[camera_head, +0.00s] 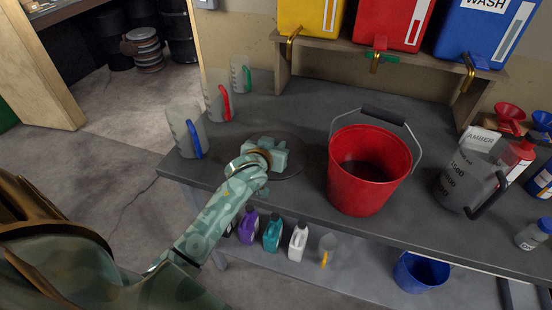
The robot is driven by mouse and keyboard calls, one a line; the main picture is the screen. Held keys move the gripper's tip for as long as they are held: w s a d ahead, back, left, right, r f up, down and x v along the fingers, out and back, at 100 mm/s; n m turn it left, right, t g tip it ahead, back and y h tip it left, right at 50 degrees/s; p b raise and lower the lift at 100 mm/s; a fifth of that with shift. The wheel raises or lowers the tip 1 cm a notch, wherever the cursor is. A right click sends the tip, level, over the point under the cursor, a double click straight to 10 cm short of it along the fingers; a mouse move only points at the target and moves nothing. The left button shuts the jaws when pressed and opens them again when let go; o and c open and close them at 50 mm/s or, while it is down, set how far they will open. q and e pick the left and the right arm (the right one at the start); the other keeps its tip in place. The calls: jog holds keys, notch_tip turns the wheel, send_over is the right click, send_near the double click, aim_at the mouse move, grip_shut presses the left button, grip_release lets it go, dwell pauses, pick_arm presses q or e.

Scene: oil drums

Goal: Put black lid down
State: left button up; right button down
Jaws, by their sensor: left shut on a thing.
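The black lid (292,167) is a dark, flat, round disc at the left part of the grey workbench (320,110). It lies level on or just above the bench top; I cannot tell whether it touches. My left gripper (272,154) is over the middle of the lid, shut on it. The gripper hides the lid's centre and the exact grip. My right gripper is not in view.
A red bucket (345,190) stands right of the lid. Measuring jugs (186,130) with blue, red and green handles stand to its left and behind. A large grey jug (462,180) and bottles are at right. Coloured dispensers (405,22) sit on a shelf behind.

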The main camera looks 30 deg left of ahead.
pick_arm(q)
jog(key=shift+w+a+f+b, duration=0.2)
jog(key=shift+w+f, duration=0.2)
jog(key=shift+f, duration=0.15)
jog(key=shift+w+a+f+b, duration=0.15)
jog(key=shift+w+f, duration=0.25)
jog(key=shift+f, duration=0.15)
notch_tip(320, 180, down, 3)
jog(key=shift+f+b, duration=0.15)
jog(key=shift+b, duration=0.6)
